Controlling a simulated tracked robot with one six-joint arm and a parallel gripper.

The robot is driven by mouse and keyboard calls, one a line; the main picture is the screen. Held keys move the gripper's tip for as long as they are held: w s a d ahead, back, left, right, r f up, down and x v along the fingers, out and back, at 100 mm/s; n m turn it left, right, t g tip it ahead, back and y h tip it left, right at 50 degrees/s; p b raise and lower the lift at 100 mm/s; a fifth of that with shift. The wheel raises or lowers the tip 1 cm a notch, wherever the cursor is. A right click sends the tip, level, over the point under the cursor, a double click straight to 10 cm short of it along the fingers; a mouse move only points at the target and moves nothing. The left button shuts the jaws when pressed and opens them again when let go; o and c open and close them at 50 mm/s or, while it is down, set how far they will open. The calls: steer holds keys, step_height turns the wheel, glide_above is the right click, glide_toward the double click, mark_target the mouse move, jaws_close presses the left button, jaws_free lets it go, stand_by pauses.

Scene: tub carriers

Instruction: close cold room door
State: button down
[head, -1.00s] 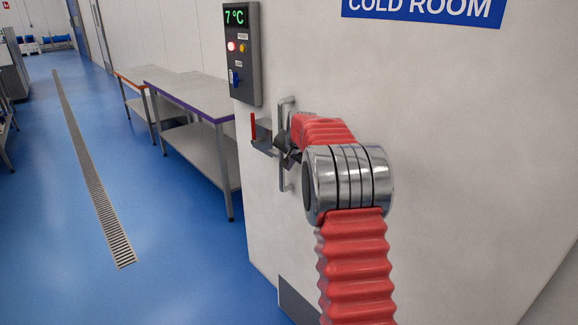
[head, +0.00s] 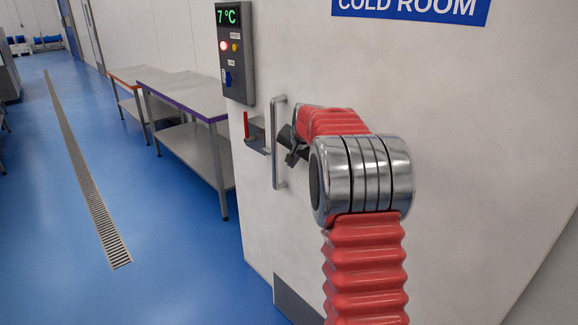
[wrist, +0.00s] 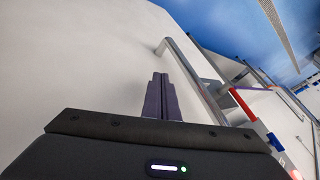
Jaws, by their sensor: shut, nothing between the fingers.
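The white cold room door (head: 450,170) fills the right of the head view, with a blue COLD ROOM sign (head: 410,8) at its top. A grey vertical bar handle (head: 278,140) is near its left edge. My gripper (head: 291,158) is just right of the handle, its dark fingers shut and empty. In the wrist view the shut fingers (wrist: 160,95) point along the white door face, and the handle (wrist: 190,75) runs to their right with a gap between. I cannot tell how far the door stands open.
A dark control box (head: 236,50) reading 7 °C is at upper left of the handle. A latch with a red lever (head: 246,126) sits beside the handle. Steel tables (head: 185,120) stand further left. Blue floor with a drain grate (head: 85,180) is clear at left.

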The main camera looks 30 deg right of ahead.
steer(key=d+v, duration=0.1)
steer(key=v, duration=0.5)
steer(key=shift+a, duration=0.45)
steer(key=shift+s, duration=0.1)
